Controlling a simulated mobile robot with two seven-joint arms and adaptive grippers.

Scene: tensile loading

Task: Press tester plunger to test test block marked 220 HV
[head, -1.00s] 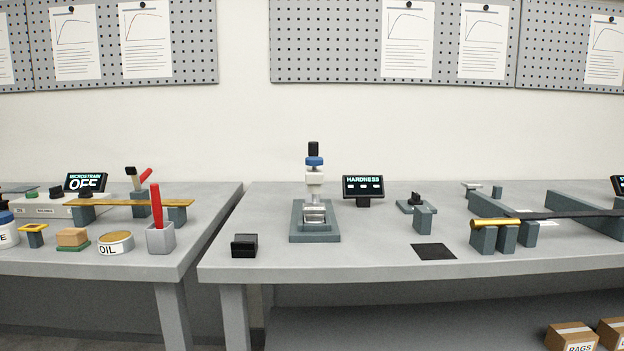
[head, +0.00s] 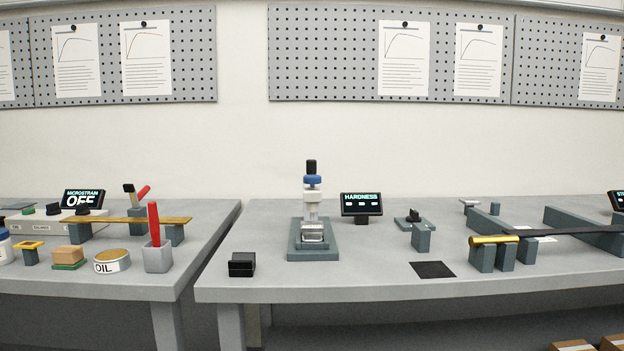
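The hardness tester (head: 312,208) stands upright on a grey base (head: 313,253) on the right-hand bench. It has a black plunger knob (head: 311,167) on top, a blue collar (head: 312,180) and a white body. A silvery block (head: 312,232) sits at the foot of the tester, under its head; no 220 HV marking is legible on it. The display (head: 361,204) beside it reads HARDNESS above a row of small dashes. Neither of my grippers is in the head view.
A black box (head: 242,264) lies front left of the tester and a black mat (head: 433,269) front right. Grey supports (head: 421,237) and a brass bar (head: 493,240) stand further right. A gap separates the left bench (head: 150,281), which holds an oil tin (head: 112,261) and tools.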

